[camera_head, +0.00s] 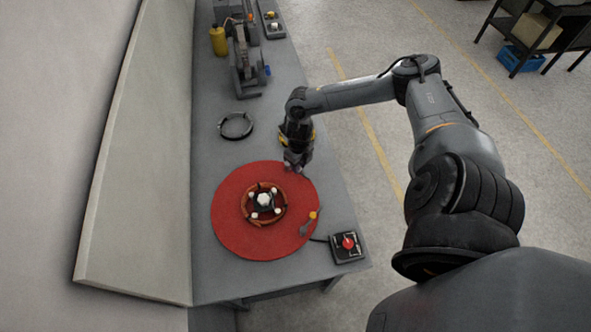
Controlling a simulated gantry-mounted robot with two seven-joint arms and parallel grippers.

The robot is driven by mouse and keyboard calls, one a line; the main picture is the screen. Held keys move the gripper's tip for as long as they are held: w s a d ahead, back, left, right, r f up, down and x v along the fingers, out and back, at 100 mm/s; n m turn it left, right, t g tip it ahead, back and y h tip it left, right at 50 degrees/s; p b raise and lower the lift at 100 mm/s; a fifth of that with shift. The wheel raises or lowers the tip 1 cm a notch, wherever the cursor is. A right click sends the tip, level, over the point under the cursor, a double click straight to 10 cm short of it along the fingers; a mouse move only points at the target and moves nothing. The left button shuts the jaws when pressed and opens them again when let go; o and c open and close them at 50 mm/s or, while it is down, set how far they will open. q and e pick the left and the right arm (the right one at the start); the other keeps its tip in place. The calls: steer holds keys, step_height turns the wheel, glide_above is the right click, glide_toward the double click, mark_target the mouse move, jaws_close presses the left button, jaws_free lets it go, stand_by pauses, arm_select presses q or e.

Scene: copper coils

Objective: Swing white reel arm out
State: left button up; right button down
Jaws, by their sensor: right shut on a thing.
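My right gripper (296,166) points down at the far right edge of the red round disc (232,235). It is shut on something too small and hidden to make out. On the disc sits a copper-coloured coil (248,205) around a dark hub with a white centre (264,199) and several white-tipped pegs. I cannot make out a separate white reel arm. A small lever with an orange-yellow knob (312,215) lies at the disc's right side. My left gripper is not in view.
The disc is on a narrow grey bench (205,150) beside a pale upright panel (135,150). A black ring (235,126), a grey machine (247,65) and a yellow bottle (218,41) stand farther back. A box with a red knob (348,243) sits at the front right corner.

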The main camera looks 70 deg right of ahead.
steer(key=shift+s+d+n+b, duration=0.1)
steer(key=shift+d+n+b, duration=0.3)
steer(key=shift+n+b, duration=0.45)
steer(key=shift+n, duration=0.25)
steer(key=c, duration=0.9)
jaws_free()
steer(key=shift+c, duration=0.2)
steer(key=shift+r, duration=0.1)
step_height(320, 180, up, 11)
steer(key=shift+b, duration=0.4)
